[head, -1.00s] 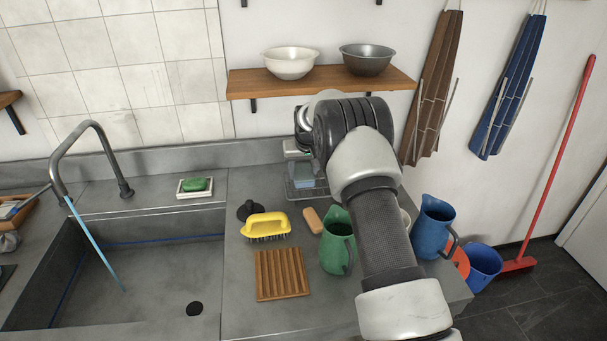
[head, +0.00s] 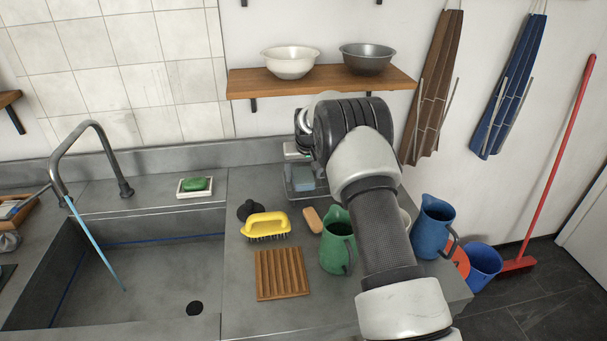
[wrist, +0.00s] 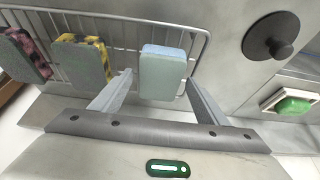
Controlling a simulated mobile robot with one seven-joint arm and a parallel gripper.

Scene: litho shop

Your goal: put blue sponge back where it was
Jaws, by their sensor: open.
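The blue sponge (wrist: 163,75) shows a grey-green broad face and a light blue edge in the wrist view. It stands in a wire rack (wrist: 125,35), at the right end of a row of sponges. It also shows in the head view (head: 303,180), low in the rack on the counter behind my arm. My gripper (wrist: 160,82) is open. Its two fingers are on either side of the sponge, with gaps visible at both sides. In the head view my arm hides the fingers and part of the rack.
A yellow-edged sponge (wrist: 84,62) and a pink-and-black sponge (wrist: 24,55) stand in the rack. A green soap (head: 196,184) lies on a dish to the left. A yellow brush (head: 266,226), a green jug (head: 338,242) and a blue jug (head: 433,225) stand nearby. A shelf (head: 320,82) hangs above.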

